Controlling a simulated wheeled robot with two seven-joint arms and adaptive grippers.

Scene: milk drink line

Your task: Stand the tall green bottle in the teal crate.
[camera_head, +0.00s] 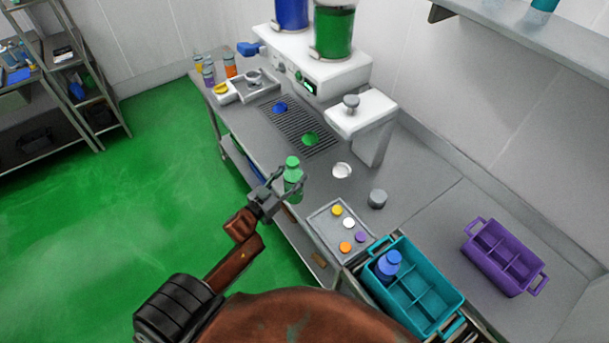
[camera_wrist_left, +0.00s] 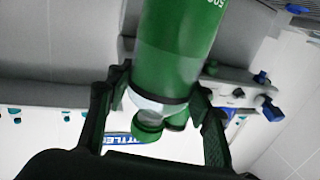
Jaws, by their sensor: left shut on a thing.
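My left gripper (camera_head: 287,187) is shut on the tall green bottle (camera_head: 293,174), near the counter's front edge. The bottle appears roughly upright in the head view. In the left wrist view the green bottle (camera_wrist_left: 178,50) lies between the two fingers of my left gripper (camera_wrist_left: 160,98). The teal crate (camera_head: 437,272) stands at the lower right, apart from the bottle. A blue bottle (camera_head: 388,264) stands in its far left compartment; other visible compartments look empty. My right gripper is not in view.
A button panel (camera_head: 325,228) with several coloured buttons lies between the bottle and teal crate. A grey knob-like object (camera_head: 377,198) stands behind it. The purple crate (camera_head: 489,267) stands to the right. The dispenser machine (camera_head: 314,62) stands at the back. Counter space behind the teal crate is clear.

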